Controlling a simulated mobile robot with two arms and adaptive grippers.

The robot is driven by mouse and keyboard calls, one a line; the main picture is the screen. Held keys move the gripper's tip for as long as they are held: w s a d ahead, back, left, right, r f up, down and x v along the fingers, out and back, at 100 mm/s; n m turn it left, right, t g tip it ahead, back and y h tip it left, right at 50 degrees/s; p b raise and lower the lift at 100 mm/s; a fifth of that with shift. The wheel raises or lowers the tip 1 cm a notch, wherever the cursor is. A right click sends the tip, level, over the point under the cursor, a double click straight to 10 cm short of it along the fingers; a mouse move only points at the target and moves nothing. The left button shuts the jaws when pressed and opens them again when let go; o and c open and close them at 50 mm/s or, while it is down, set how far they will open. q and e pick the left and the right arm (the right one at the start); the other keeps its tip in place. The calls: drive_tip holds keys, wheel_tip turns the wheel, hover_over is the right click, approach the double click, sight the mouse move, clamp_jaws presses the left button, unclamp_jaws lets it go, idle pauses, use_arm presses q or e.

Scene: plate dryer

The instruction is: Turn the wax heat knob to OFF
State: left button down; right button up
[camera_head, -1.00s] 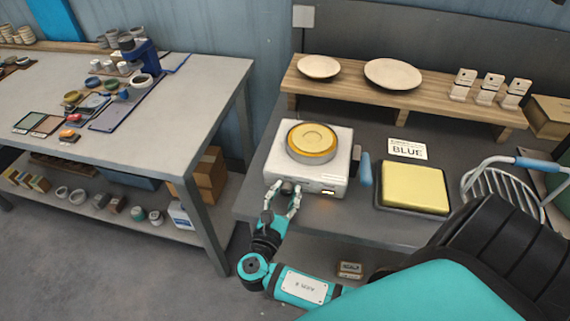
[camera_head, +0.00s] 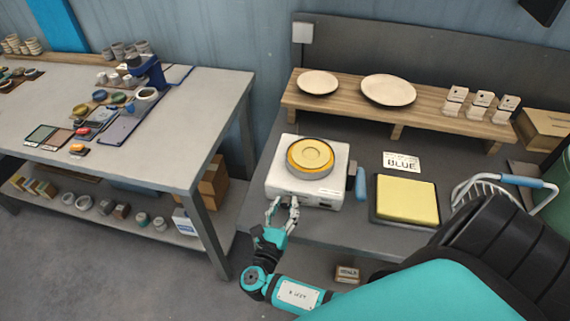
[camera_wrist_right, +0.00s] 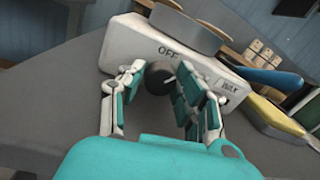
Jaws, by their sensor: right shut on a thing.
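The white wax heater (camera_head: 278,181) stands on the dark bench and carries a round pan of yellow wax (camera_head: 311,154). Its dark round heat knob (camera_wrist_right: 158,78) is on the front face, below the printed word OFF in the right wrist view. My right gripper (camera_head: 283,203) is at the left part of the heater's front, with its fingers on both sides of the knob, shut on it. The fingers partly cover the knob, and I cannot read its pointer. My left gripper is not in view.
A blue handle (camera_head: 361,183) sticks out at the heater's right side. A wooden shelf (camera_head: 350,107) with plates is behind. A wire basket (camera_head: 480,195) stands at the right.

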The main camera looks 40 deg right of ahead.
drive_tip(key=shift+n+p, duration=0.7)
drive_tip(key=shift+n, duration=0.3)
drive_tip(key=o, duration=0.9)
drive_tip(key=shift+c, duration=0.2)
drive_tip(key=shift+a, duration=0.15)
drive_tip(key=v, duration=1.2)
drive_tip(key=shift+o, duration=0.3)
drive_tip(key=shift+f, duration=0.15)
